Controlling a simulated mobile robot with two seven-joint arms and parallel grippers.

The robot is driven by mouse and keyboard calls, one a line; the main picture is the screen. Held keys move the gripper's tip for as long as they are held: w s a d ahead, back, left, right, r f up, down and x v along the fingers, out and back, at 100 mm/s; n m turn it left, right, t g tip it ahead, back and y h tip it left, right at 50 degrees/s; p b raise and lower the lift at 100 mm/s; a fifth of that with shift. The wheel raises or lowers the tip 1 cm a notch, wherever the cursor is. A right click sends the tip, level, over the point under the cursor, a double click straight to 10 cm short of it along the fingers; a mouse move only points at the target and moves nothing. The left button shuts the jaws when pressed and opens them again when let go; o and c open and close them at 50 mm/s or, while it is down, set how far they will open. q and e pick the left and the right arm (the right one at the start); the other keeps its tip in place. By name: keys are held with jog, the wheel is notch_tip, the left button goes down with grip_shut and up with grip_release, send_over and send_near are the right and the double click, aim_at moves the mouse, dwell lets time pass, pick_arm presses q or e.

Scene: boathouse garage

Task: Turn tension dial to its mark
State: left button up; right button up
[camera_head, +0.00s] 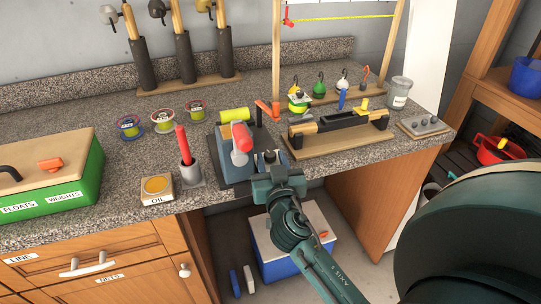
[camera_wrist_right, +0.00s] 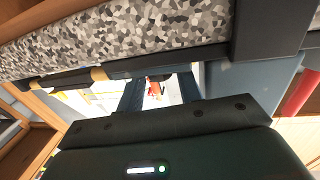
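A blue-grey block-shaped device (camera_head: 234,168) with a thick red handle (camera_head: 241,138) stands at the front edge of the counter. It also shows at the right of the right wrist view (camera_wrist_right: 262,82). I cannot make out a tension dial or its mark for sure; part of the device's right side is behind my gripper. My right gripper (camera_head: 270,160) is just right of the device at the counter edge. In the right wrist view its two fingers (camera_wrist_right: 160,92) stand apart with a gap and nothing clearly held between them. My left gripper is not in view.
A rod on a wooden stand (camera_head: 340,122) lies right of the device. A red marker in a grey cup (camera_head: 191,178), the oil box (camera_head: 157,189) and a green box (camera_head: 60,205) stand to the left. A blue cooler (camera_head: 275,262) sits below the counter.

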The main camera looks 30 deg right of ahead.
jog(key=c, duration=0.7)
jog(key=shift+r+y, duration=0.1)
jog(key=shift+y, duration=0.2)
